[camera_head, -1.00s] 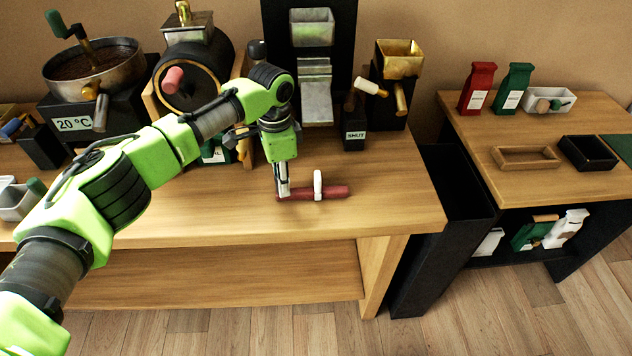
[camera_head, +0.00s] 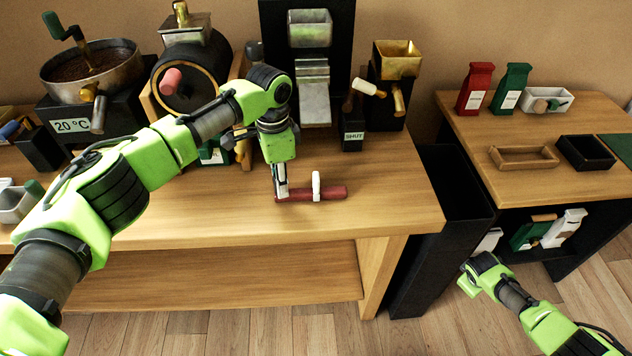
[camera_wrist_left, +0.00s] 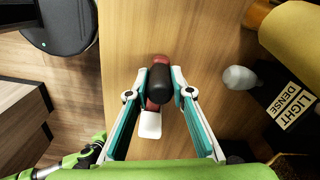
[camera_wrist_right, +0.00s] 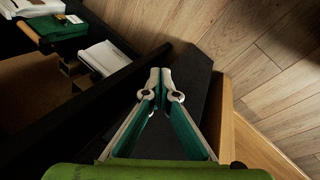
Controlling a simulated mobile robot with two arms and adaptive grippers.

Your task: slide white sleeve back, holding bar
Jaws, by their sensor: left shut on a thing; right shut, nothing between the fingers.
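A dark red bar (camera_head: 333,192) lies along the front of the wooden bench. A white sleeve (camera_head: 316,184) stands up around or on the bar, near its middle; I cannot tell which. My left gripper (camera_head: 281,190) is shut on the bar near its left end. In the left wrist view, a black section of the bar sits between the fingers, and the white sleeve (camera_wrist_left: 150,125) shows close beside them, apart from the tips. My right gripper (camera_wrist_right: 160,82) is shut and empty, near a black surface in the right wrist view. The right arm is low at the right in the head view.
A tall black bin (camera_head: 455,190) stands between the bench and a second table (camera_head: 600,180). Machines with hoppers and a SHUT label (camera_head: 354,136) line the bench's back. Bags sit on a low shelf at right. The bench front right of the bar is clear.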

